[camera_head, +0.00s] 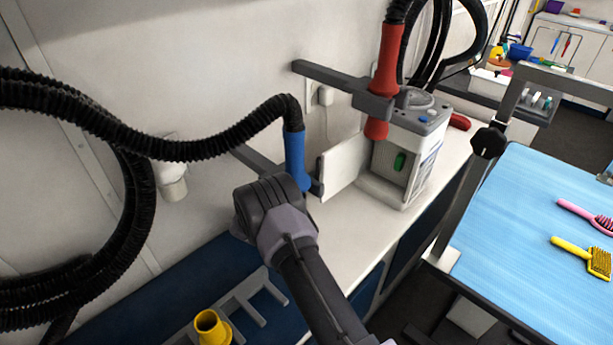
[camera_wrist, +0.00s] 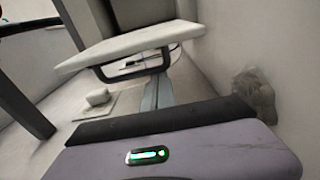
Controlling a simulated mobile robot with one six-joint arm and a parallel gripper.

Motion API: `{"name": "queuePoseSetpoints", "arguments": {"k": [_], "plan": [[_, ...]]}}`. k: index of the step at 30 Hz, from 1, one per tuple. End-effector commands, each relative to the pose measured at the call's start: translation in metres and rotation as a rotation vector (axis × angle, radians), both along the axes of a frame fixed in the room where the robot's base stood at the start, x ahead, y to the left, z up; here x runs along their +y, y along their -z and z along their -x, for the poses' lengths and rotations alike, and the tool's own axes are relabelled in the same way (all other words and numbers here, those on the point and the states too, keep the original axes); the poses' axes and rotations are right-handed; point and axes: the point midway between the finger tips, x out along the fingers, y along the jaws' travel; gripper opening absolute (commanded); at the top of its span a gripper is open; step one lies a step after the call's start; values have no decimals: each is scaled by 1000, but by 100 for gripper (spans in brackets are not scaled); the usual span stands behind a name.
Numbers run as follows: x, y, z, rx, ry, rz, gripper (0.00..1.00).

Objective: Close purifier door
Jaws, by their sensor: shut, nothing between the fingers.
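The purifier (camera_head: 427,140) is a white box with a grey top, standing on the white counter against the wall. Its door (camera_head: 343,168) is a white panel standing open to the left, and a green part (camera_head: 400,161) shows inside the box. In the wrist view a pale panel, apparently the door (camera_wrist: 130,44), has a dark handle-like bar under it. My gripper (camera_wrist: 158,92) is shut and empty, pointing towards that panel; I cannot tell whether it touches. In the head view my wrist hides the fingers, left of the door.
A blue nozzle (camera_head: 295,158) on a black hose hangs close to my wrist. A red nozzle (camera_head: 385,65) in a bracket (camera_head: 330,76) hangs before the purifier. A yellow cup (camera_head: 211,328) sits low in front. A blue-topped table (camera_head: 530,220) with brushes stands right.

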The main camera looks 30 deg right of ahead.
Motion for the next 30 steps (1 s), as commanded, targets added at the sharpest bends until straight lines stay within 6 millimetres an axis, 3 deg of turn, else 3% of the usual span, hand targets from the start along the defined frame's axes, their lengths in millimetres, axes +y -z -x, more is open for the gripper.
{"name": "queuePoseSetpoints", "arguments": {"k": [3, 9, 21, 23, 30], "plan": [[-3, -4, 26, 5, 0, 1, 0], [-10, -2, 55, 3, -1, 0, 0], [-10, -1, 58, 1, -2, 0, 0], [-5, -2, 60, 2, -3, 0, 0], [43, -3, 80, 2, -5, 0, 0]]}}
